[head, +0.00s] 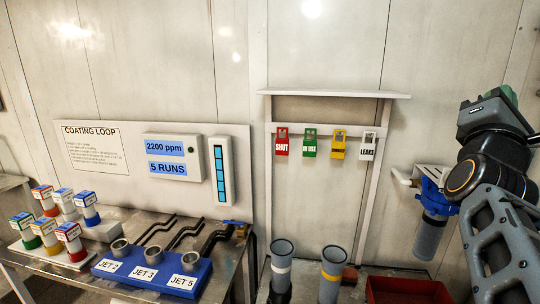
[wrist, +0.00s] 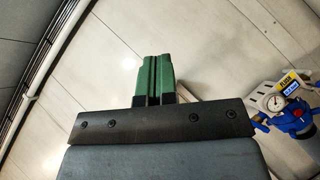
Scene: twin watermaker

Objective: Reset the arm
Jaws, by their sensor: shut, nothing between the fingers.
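My gripper (wrist: 153,78) shows in the wrist view with its two green fingers together and nothing between them. In the head view my arm is at the right side, folded upward, and only a small green part of the gripper (head: 508,97) shows at its top, partly hidden behind the wrist. The gripper is up in front of the wall, apart from every object.
A blue filter housing (head: 435,197) hangs on the wall just left of my arm; its gauge (wrist: 276,103) shows in the wrist view.

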